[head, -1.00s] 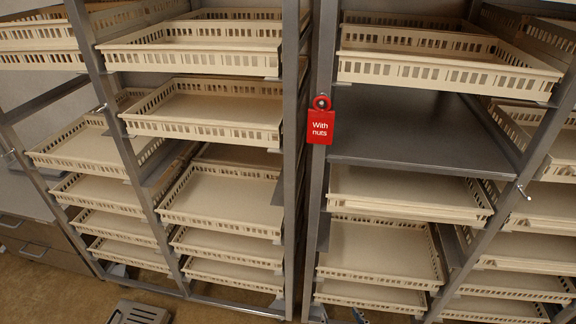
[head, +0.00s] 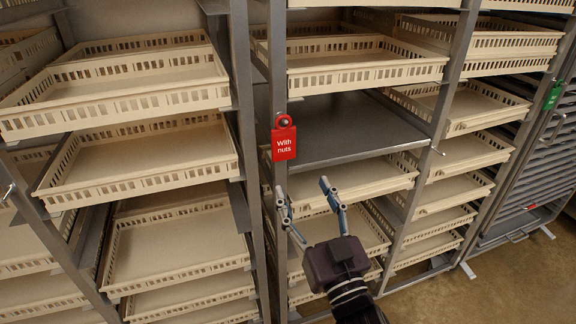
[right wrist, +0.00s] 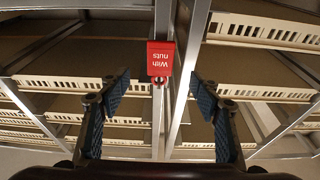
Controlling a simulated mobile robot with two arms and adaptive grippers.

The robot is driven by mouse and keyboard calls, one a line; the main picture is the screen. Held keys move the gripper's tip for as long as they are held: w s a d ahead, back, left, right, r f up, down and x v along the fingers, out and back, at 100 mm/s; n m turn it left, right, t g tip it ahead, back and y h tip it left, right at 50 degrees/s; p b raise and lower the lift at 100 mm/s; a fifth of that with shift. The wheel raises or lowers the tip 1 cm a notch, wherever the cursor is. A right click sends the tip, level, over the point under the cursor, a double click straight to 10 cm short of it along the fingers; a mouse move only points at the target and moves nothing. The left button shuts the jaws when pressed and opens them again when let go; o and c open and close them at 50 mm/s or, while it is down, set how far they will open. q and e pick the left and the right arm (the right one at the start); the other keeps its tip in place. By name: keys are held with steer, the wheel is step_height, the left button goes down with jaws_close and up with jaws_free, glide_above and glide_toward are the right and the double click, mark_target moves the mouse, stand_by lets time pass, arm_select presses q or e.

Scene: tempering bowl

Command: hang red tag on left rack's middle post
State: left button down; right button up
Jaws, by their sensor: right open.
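The red tag (head: 284,146), marked "With nuts", hangs from a knob on the front left post (head: 277,80) of the rack right of centre. In the right wrist view the red tag (right wrist: 160,60) appears upside down, between and beyond the fingertips. My right gripper (head: 304,192) is open and empty, below and slightly right of the tag, apart from it. Its two fingers also show in the right wrist view (right wrist: 159,90). The left rack (head: 243,150) fills the left side; a post with a small peg (head: 9,190) shows at the left edge. My left gripper is out of view.
Both racks hold cream trays (head: 140,165) whose front rims lie close to the posts. A dark grey shelf (head: 350,128) sits right of the tag. A green tag (head: 553,95) hangs on a rack at the far right. Bare floor (head: 515,275) shows at lower right.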

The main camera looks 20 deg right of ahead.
mark_target(284, 148)
steer(key=p+x, duration=0.1)
steer(key=x, duration=0.5)
steer(key=shift+w+r+p, duration=0.15)
steer(key=shift+w+p, duration=0.2)
steer(key=shift+w, duration=0.05)
steer(key=x, duration=0.3)
steer(key=shift+w+r+p, duration=0.1)
steer(key=shift+w+p, duration=0.1)
steer(key=shift+p, duration=0.15)
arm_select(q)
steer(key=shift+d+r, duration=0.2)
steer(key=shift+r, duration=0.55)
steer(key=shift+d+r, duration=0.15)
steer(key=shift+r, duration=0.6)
arm_select(e)
steer(key=shift+x, duration=1.3)
steer(key=shift+w, duration=0.1)
steer(key=c, duration=1.1)
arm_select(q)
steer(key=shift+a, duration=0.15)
